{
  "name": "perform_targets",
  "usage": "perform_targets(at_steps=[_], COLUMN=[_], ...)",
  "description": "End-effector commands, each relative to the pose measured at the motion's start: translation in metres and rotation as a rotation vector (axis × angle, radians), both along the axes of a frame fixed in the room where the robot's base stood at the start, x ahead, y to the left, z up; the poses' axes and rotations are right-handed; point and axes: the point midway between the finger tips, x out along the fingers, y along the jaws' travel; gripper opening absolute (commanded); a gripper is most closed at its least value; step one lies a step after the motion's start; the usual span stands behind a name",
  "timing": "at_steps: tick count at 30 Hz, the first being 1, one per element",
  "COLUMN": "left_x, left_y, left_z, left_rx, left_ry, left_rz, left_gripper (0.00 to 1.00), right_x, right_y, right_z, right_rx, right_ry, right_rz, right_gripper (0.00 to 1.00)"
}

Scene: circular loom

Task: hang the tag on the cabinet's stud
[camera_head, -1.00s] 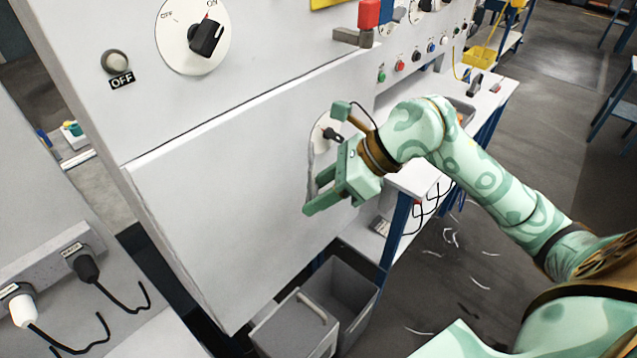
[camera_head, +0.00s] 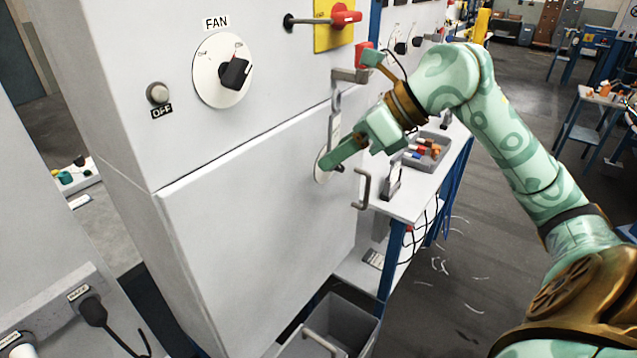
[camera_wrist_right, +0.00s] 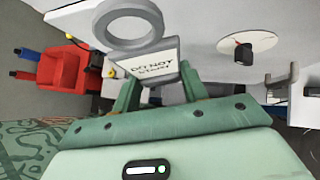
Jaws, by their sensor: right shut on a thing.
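The tag (camera_wrist_right: 152,66) is a pale card lettered "DO NOT START", with a large grey ring (camera_wrist_right: 128,24) at its top. My right gripper (camera_head: 328,166) is shut on the tag, and the wrist view shows the card between the fingers (camera_wrist_right: 158,95). In the head view the tag (camera_head: 334,128) stands roughly upright in front of the cabinet (camera_head: 270,210), ring uppermost. A dark rod with a round end (camera_head: 290,20) sticks out beside a red switch handle (camera_head: 345,16) on a yellow plate; I cannot tell for certain that it is the stud. My left gripper is out of view.
A grey bracket (camera_head: 350,75) with a red block (camera_head: 363,54) is close above my right gripper. A dial lies behind the fingers. A grey hook (camera_head: 361,190) is to their right. The FAN dial (camera_head: 222,70) is up left. A bench with a tray (camera_head: 412,162) stands right.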

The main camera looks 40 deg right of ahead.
Motion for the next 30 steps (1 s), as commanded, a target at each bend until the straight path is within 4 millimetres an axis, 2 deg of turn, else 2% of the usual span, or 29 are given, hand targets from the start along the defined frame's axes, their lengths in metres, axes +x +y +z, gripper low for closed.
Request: perform_targets(at_steps=[7, 12, 19, 30], left_x=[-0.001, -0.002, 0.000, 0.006], left_y=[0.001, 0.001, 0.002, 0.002], left_z=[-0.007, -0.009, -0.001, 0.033], left_rx=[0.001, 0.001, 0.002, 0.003], left_ry=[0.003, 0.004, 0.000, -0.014], left_rz=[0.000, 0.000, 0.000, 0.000], left_gripper=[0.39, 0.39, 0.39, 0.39], right_x=[-0.028, -0.047, -0.049, -0.028], right_y=[-0.023, -0.027, -0.026, -0.020], right_z=[0.061, 0.088, 0.098, 0.099], right_rx=[0.014, 0.031, 0.037, 0.039], right_ry=[0.002, 0.007, 0.008, 0.008], right_rz=[-0.173, -0.262, -0.288, -0.286], right_gripper=[0.16, 0.16, 0.16, 0.16])
